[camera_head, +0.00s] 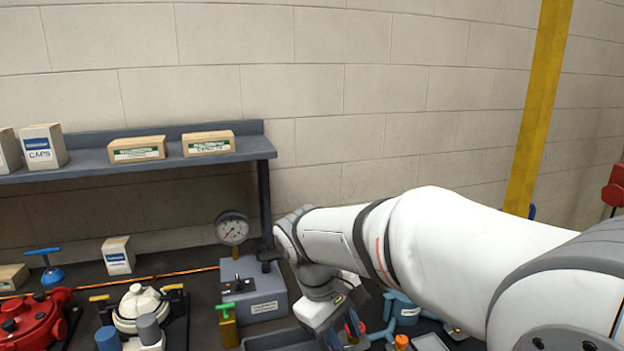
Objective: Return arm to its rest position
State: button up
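My white arm (440,240) reaches in from the right edge and stretches left over the workbench. Its wrist (318,300) bends down beside the grey gauge box, close to the bottom edge of the picture. My gripper's fingers do not show; the wrist's lower end and the picture edge leave them out of sight. I cannot see whether anything is held.
A pressure gauge (232,229) stands by a grey box (254,290) just left of the wrist. Red (32,318) and white (140,303) motor-like units stand at left. A shelf (95,160) with cartons is above. A yellow post (538,110) rises at right.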

jog(key=s+d+f+m+t+y, duration=0.1)
jog(key=s+d+m+t+y, duration=0.2)
jog(key=s+d+m, duration=0.5)
jog(key=shift+s+d+f+t+y, duration=0.3)
jog(key=shift+s+d+f+y, duration=0.1)
jog(key=shift+s+d, duration=0.6)
jog(key=shift+a, duration=0.1)
dwell(0.3)
